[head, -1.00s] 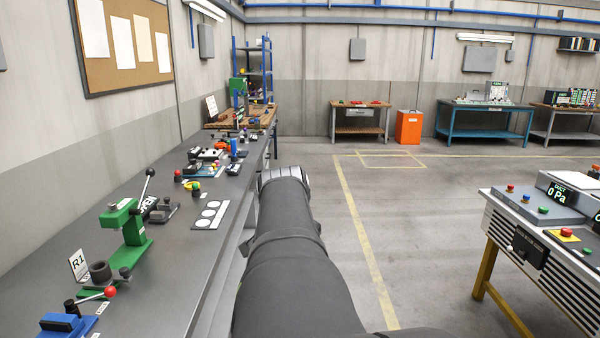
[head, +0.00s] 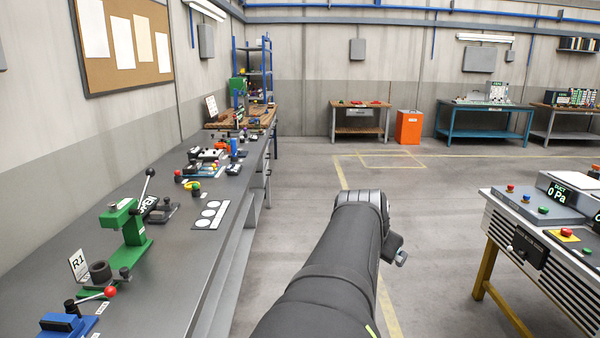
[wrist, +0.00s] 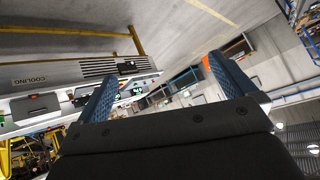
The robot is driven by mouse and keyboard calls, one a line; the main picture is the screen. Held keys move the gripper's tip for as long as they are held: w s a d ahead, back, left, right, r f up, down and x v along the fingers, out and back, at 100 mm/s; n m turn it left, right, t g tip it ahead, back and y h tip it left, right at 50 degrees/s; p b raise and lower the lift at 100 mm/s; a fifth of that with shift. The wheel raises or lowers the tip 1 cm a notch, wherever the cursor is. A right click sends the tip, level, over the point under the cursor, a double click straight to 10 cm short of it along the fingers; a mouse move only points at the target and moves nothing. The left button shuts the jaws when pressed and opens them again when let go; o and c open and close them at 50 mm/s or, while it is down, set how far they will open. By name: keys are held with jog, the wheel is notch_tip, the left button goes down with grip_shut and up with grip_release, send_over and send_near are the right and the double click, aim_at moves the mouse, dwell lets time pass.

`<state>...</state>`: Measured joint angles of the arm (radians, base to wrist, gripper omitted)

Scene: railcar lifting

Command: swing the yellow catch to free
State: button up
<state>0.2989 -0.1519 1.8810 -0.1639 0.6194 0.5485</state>
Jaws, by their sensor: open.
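I cannot make out a yellow catch for sure in either view. In the head view, a small yellow ring-like part (head: 191,186) sits by a green and red knob on the long grey bench at left, too small to tell what it is. In the wrist view my gripper (wrist: 163,66) shows two blue fingers spread wide, with nothing between them. The fingers point out over the room, apart from any object. In the head view my arm reaches forward over the open floor, and its fingers cannot be made out there.
The grey bench (head: 165,262) along the left wall carries a green lever press (head: 127,225), a blue device (head: 62,325) and other fixtures. A slatted cabinet (head: 535,275) with buttons stands at right. An orange bin (head: 408,127) stands far back. The middle floor is clear.

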jog(key=shift+s+d, duration=0.2)
jog(key=shift+d, duration=0.25)
